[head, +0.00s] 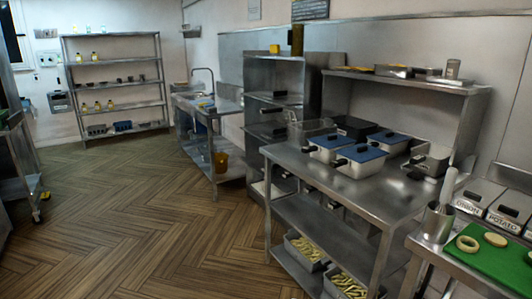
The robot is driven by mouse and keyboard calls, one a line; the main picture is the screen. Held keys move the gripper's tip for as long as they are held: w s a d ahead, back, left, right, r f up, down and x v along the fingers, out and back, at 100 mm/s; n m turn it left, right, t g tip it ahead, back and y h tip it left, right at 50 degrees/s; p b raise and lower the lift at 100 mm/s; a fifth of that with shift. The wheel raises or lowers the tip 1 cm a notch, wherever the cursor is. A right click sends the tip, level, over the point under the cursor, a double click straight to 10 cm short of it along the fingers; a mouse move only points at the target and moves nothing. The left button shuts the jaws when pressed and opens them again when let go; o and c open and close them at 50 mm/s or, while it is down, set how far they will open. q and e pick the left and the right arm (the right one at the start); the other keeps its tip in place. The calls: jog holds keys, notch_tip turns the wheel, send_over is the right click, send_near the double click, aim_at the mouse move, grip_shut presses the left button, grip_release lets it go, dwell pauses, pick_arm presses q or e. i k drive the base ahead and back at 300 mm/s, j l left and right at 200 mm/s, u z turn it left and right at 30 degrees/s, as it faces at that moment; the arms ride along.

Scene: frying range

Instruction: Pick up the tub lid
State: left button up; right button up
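Metal tubs labelled onion (468,206) and potato (505,223) stand at the right edge, behind the green board; their tops look closed by metal lids, partly cut off by the frame. Several metal containers with blue tops and black handles stand on the steel table, such as the front one (362,152) and the left one (328,142). I cannot tell which lid is the task's tub lid. Neither of my grippers is in view.
The steel table (325,185) has trays of cut food (309,250) on its lower shelf. A green board (492,254) with onion rings and a metal cup (437,222) with utensils are at front right. A sink and shelves stand behind. The wooden floor at left is clear.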

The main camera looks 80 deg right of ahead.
aim_at(332, 141)
jog(key=l+z, duration=0.1)
jog(key=z, duration=0.35)
jog(key=l+z, duration=0.15)
jog(key=z, duration=0.25)
jog(key=l+z, duration=0.15)
jog(key=z, duration=0.3)
jog(key=l+z, duration=0.15)
jog(key=z, duration=0.25)
jog(key=l+z, duration=0.1)
jog(key=z, duration=0.35)
